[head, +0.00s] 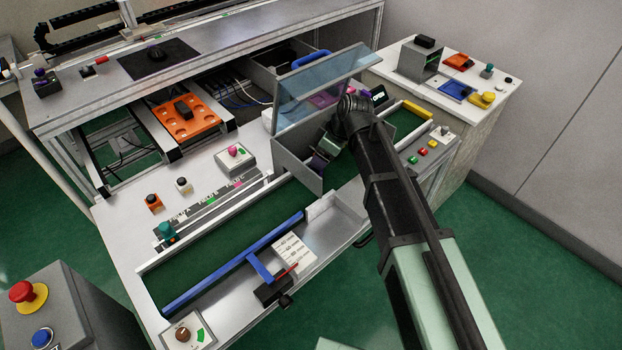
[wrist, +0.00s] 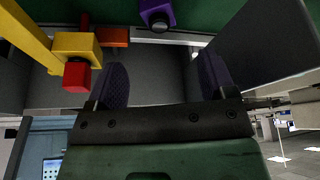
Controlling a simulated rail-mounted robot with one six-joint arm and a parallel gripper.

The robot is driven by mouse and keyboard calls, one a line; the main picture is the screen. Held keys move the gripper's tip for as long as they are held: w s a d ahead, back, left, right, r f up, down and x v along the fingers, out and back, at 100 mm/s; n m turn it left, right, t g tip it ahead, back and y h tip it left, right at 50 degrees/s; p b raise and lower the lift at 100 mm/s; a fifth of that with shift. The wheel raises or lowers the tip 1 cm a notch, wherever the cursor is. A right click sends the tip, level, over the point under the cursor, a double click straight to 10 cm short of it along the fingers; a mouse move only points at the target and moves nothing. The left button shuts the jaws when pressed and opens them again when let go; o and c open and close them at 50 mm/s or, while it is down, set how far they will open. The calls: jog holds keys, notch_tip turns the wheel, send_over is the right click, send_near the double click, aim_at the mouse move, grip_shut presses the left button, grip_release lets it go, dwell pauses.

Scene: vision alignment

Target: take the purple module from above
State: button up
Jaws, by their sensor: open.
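In the wrist view a purple module (wrist: 157,14) with a dark round knob shows at the top edge, beyond and between my fingers. My gripper (wrist: 163,65) is open, with two purple-padded fingers apart and nothing between them. Grey walls of a bin (wrist: 270,35) rise on both sides. In the head view my gripper (head: 325,152) is lowered at the open grey bin (head: 296,165), beneath its raised clear lid (head: 318,88). A purple patch shows there, but I cannot tell whether it is the module or a finger pad.
In the wrist view a yellow block (wrist: 77,45) with a red block (wrist: 77,75) stands close to the left finger, with an orange-red piece (wrist: 113,37) beside it. In the head view the tilted lid overhangs my gripper.

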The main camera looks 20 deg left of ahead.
aim_at(315, 170)
jog(key=b+x, duration=0.2)
jog(key=x, duration=0.2)
jog(key=shift+f+b, duration=0.3)
jog(key=shift+b, duration=0.05)
jog(key=b+x, duration=0.2)
jog(key=d+b+x, duration=0.1)
jog(key=b+x, duration=0.1)
jog(key=shift+a+f+b, duration=0.2)
jog(key=shift+f+b, duration=0.15)
jog(key=shift+f, duration=0.15)
jog(key=shift+a+f, duration=0.2)
jog(key=shift+f, duration=0.05)
jog(key=shift+r, duration=0.25)
jog(key=c, duration=1.1)
